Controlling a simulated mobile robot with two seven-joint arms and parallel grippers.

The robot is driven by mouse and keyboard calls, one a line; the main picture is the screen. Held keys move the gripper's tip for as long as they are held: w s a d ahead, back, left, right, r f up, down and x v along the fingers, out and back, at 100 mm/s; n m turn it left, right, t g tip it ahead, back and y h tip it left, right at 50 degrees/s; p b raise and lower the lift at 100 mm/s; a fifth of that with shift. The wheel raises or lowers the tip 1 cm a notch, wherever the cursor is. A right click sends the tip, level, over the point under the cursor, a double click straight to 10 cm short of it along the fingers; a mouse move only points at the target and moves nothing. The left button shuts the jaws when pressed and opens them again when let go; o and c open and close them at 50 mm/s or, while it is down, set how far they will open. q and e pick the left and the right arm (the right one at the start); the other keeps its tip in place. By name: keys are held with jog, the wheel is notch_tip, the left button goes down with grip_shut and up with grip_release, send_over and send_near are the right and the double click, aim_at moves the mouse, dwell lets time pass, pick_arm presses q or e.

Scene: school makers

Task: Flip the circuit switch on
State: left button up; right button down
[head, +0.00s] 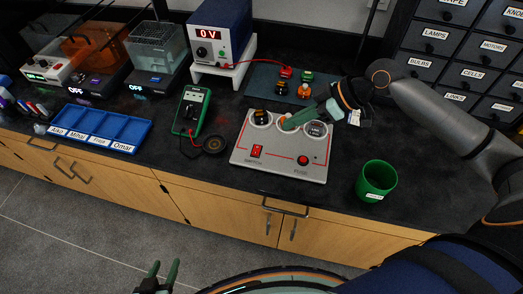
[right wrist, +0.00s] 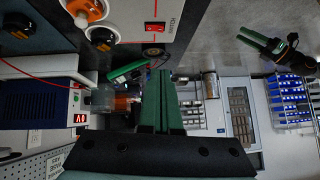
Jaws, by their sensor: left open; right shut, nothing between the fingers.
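The circuit board (head: 236,155) is a light grey slab on the dark bench in the head view. Its red rocker switch (head: 257,151) sits at the front left; the switch also shows near the top of the right wrist view (right wrist: 154,27). I cannot tell which way the rocker is tipped. My right gripper (head: 286,125) is shut and empty over the board's back part, behind and right of the switch, hiding some of the middle. Its green fingers (right wrist: 160,76) are together in the right wrist view. My left gripper (head: 160,274) is open and empty, low over the floor.
A red push button (head: 302,160) is right of the switch. A green multimeter (head: 191,111) and a dark round coil (head: 214,144) lie left of the board. A green cup (head: 376,181) stands right. A blue tray (head: 100,130) is farther left. A power supply (head: 219,45) reads 0 V.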

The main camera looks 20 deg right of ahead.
jog(key=shift+w+f, duration=0.1)
send_over(254, 153)
jog(key=d, duration=0.2)
jog(key=f, duration=0.7)
jog(key=shift+s+p, duration=0.2)
jog(key=shift+p, duration=0.1)
jog(key=f, duration=0.2)
jog(key=shift+s+f, duration=0.2)
jog(key=shift+f, duration=0.75)
jog(key=shift+s+a+f, duration=0.1)
jog(key=shift+s+f, duration=0.1)
jog(key=shift+f, duration=0.15)
jog(key=shift+w, duration=0.1)
